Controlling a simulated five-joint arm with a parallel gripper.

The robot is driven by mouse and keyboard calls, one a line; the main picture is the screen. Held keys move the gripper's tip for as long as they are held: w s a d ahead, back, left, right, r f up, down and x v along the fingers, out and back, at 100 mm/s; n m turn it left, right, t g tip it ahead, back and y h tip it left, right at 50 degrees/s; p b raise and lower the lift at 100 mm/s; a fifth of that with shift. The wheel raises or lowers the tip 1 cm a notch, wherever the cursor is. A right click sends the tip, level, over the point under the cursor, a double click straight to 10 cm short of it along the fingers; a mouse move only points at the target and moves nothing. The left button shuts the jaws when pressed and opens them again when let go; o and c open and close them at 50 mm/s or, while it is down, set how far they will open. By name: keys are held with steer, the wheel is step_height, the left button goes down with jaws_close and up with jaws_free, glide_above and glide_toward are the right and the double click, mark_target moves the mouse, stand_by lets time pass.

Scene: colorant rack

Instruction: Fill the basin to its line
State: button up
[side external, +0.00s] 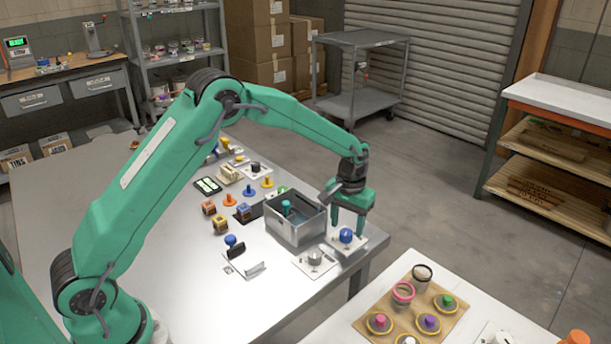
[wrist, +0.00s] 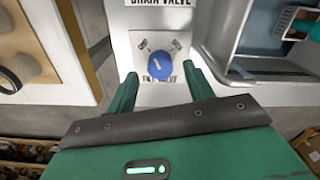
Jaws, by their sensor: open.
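The grey metal basin (side external: 283,229) stands near the table's front edge, with a teal item (side external: 287,208) inside. Its water level and line are not readable; part of it shows in the wrist view (wrist: 232,45). The blue fill valve knob (wrist: 168,66) sits on a white plate with small marks that I cannot read. It also shows in the side view (side external: 346,236), right of the basin. My gripper (wrist: 160,74) is open, its fingers on either side of the knob; contact is not visible. The grey drain valve knob (side external: 315,257) is on a neighbouring plate.
A second table with colour jars on a tan board (side external: 364,329) is at front right, across a gap.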

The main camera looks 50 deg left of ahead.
mark_target(346, 232)
steer(key=shift+r, duration=2.9)
stand_by(5.1)
